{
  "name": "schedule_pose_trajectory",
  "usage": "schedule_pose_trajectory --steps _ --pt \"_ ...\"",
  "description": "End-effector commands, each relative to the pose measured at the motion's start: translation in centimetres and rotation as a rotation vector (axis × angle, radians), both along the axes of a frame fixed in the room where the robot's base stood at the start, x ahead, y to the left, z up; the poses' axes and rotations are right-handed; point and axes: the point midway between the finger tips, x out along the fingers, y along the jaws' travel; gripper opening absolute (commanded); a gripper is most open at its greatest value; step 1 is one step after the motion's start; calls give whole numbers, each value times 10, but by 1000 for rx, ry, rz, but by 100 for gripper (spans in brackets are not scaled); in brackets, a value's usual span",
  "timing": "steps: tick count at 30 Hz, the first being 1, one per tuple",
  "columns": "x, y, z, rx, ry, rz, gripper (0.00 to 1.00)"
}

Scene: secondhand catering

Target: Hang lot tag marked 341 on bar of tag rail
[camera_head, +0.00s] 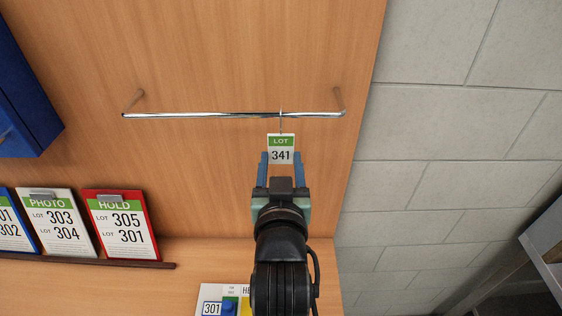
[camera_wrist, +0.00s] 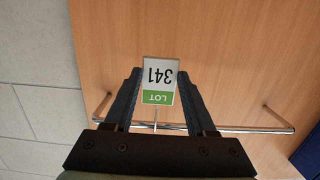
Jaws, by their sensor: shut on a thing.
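The lot tag marked 341 (camera_head: 281,143) is white with a green LOT band and has a thin wire hook on top. My gripper (camera_head: 281,160) is shut on its lower part, and the tag stands upright in the head view. The tag rail's chrome bar (camera_head: 200,115) runs across the wooden panel, and the hook's top overlaps the bar near its right end. I cannot tell whether the hook rests on the bar. In the wrist view the tag (camera_wrist: 158,82) appears upside down between my fingers (camera_wrist: 158,90), with the bar (camera_wrist: 250,130) behind.
Cards marked PHOTO (camera_head: 58,222) and HOLD (camera_head: 121,222) stand on a dark ledge (camera_head: 90,262) at left. A blue box (camera_head: 25,95) is at upper left. The panel around the bar is clear.

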Motion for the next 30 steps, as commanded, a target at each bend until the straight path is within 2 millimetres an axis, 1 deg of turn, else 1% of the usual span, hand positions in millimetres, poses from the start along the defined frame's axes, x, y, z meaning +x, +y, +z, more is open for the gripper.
schedule_pose_trajectory --steps 5,6,8,9,12,20,23,26,30 --pt "0 0 0 0 0 0 4" --pt "0 0 0 0 0 0 58" --pt "0 0 0 0 0 0 69" --pt "0 0 0 0 0 0 76" --pt "0 0 0 0 0 0 91" --pt "0 0 0 0 1 0 91" --pt "-3 0 -1 0 1 0 91" --pt "-12 0 0 0 -1 0 91" --pt "-33 0 0 0 -1 0 91"
